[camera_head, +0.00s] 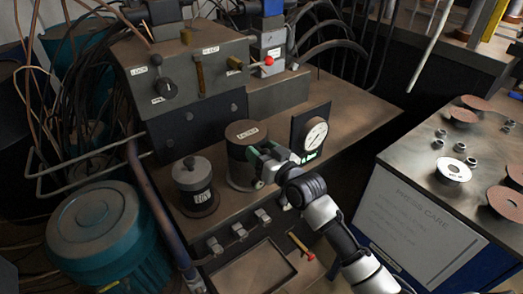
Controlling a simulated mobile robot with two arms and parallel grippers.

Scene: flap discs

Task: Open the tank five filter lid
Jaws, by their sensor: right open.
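The filter lid (245,131) is a round brown cap with a white label reading FILTER. It sits on top of a grey cylindrical canister (238,172) on the brown machine deck. The lid looks level and seated on the canister. My right gripper (257,168) comes in from the lower right and is open at the front right side of the canister, below the lid's rim. Its green fingers cover part of the canister wall. I cannot tell whether they touch it. My left gripper is not in view.
A round gauge (315,134) stands close to the right of the canister. A smaller knobbed pot (193,177) stands to the left. A control box (185,75) with levers rises behind. A bench (405,153) with discs and nuts is at right.

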